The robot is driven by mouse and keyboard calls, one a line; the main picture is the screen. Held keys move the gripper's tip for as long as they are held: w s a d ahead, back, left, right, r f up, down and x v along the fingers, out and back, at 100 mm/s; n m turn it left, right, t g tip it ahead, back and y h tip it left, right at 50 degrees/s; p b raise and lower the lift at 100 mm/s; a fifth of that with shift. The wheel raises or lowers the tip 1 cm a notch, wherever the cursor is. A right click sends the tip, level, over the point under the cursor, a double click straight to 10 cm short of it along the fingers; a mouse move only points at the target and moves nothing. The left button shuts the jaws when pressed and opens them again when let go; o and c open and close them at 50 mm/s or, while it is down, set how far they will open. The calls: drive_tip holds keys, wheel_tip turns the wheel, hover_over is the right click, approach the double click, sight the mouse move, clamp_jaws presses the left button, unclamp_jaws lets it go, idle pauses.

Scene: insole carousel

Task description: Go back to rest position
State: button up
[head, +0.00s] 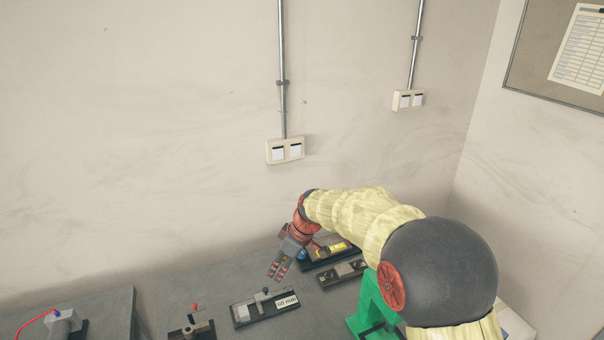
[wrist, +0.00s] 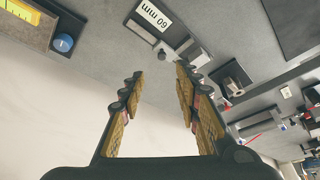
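My gripper (head: 279,268) hangs above the grey workbench near the wall in the head view, with the fingers pointing down. In the wrist view its two fingers (wrist: 158,95) stand apart with clear space between them, so it is open and empty. Its tan ribbed pads face each other. My arm reaches in from the right in a yellow sleeve, bent over the bench. The fingers touch nothing that I can see.
A black fixture labelled 60 mm (head: 264,308) lies in front of the gripper. Another fixture with a yellow part (head: 338,247) is behind it, right. A clamp fixture (head: 192,330) and a green stand (head: 368,312) are nearby. The wall (head: 150,150) rises behind the bench.

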drive_tip(key=s+d+f+m+g+h, duration=0.1)
drive_tip(key=s+d+f+m, duration=0.1)
drive_tip(key=s+d+m, duration=0.5)
drive_tip(key=s+d+r+m+t+h, duration=0.1)
drive_tip(key=s+d+r+m, duration=0.1)
drive_tip(key=s+d+r, duration=0.3)
drive_tip(key=s+d+r+m+t+h, duration=0.1)
drive_tip(key=s+d+r+m+t, duration=0.1)
drive_tip(key=s+d+r, duration=0.4)
drive_tip(key=s+d+r+m+t+h, duration=0.1)
drive_tip(key=s+d+r+m+t, duration=0.1)
drive_tip(key=s+d+r, duration=0.4)
drive_tip(key=s+d+m, duration=0.1)
drive_tip(key=s+d, duration=0.3)
drive_tip(key=s, duration=0.6)
drive_tip(key=shift+s+d, duration=0.2)
drive_tip(key=shift+d, duration=0.2)
